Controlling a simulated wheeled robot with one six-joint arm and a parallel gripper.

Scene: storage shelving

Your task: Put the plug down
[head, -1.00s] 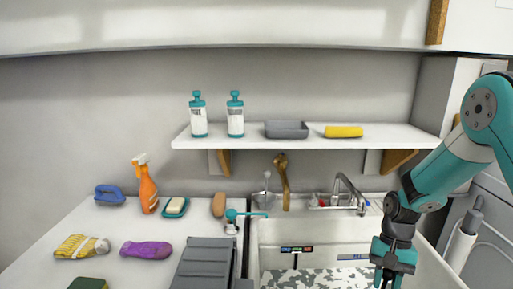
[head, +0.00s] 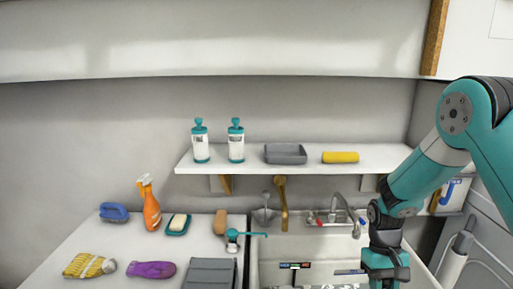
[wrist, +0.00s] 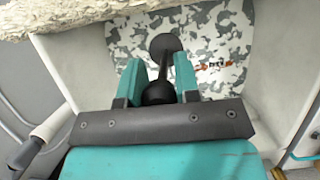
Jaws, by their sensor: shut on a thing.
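The plug (wrist: 163,50) is a black piece with a round disc at one end, a thin stem and a rounded end. In the wrist view it sits between the two teal fingers of my gripper (wrist: 158,75), which is shut on it. The disc sticks out beyond the fingertips, above the grey-and-white camouflage-patterned bottom of the sink. In the head view my gripper is over the right part of the sink (head: 300,245), at the bottom edge, with its fingers and the plug out of sight.
A tap (head: 341,210) stands behind the sink. A shelf (head: 300,164) with bottles, a tray and a yellow sponge hangs above.

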